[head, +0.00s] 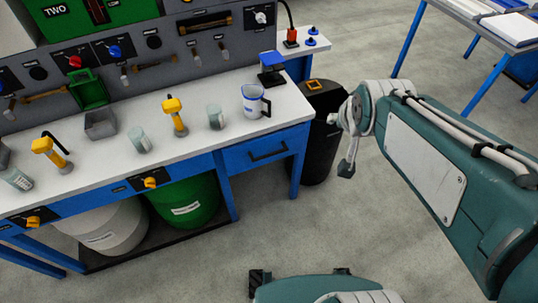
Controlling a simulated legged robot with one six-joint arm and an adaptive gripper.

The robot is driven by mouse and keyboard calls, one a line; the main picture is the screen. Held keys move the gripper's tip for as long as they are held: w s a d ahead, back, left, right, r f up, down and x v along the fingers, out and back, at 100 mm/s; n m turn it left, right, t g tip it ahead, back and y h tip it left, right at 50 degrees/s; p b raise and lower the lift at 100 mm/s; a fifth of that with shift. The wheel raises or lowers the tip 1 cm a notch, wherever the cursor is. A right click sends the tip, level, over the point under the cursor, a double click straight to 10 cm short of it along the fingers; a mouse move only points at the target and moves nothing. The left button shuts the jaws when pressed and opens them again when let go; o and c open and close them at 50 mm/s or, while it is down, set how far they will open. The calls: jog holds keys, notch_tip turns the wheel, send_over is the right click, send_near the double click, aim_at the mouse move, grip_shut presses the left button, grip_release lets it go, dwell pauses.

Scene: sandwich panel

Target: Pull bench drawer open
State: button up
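The bench drawer (258,160) is the blue front under the right end of the workbench top, with a dark bar handle (268,152) across it. It looks closed, level with the bench frame. My gripper (346,166) hangs at the far end of my teal arm, right of the drawer and apart from the handle. Only a small part with a dark tip shows, in front of or beside the black bin, so its opening is unclear. Nothing visible is held in it.
The grey workbench top (190,138) holds a blue-white jug (255,101), cups and yellow-handled valves. A black bin (322,130) stands right of the drawer; green (185,208) and white (105,228) drums stand below. Floor before the drawer is clear.

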jog(key=w+a+f+m+t+y, duration=0.1)
jog(key=w+f, duration=0.3)
jog(key=w, duration=0.4)
jog(key=w+a+f+m+t, duration=0.1)
jog(key=w+f+m+t, duration=0.1)
jog(key=w+f, duration=0.45)
jog(key=m+t+y, duration=0.4)
jog(key=m, duration=0.1)
send_over(270, 155)
jog(key=d, duration=0.6)
notch_tip(270, 155, down, 22)
jog(key=s+a+f+m+t+y, duration=0.2)
jog(key=s+f+m, duration=0.1)
jog(key=s+f, duration=0.8)
jog(key=x, duration=0.4)
jog(key=f+x, duration=0.1)
jog(key=x, duration=0.7)
jog(key=shift+w+d+f, duration=0.2)
jog(key=shift+w+f, duration=0.15)
jog(key=shift+f, duration=0.05)
grip_shut()
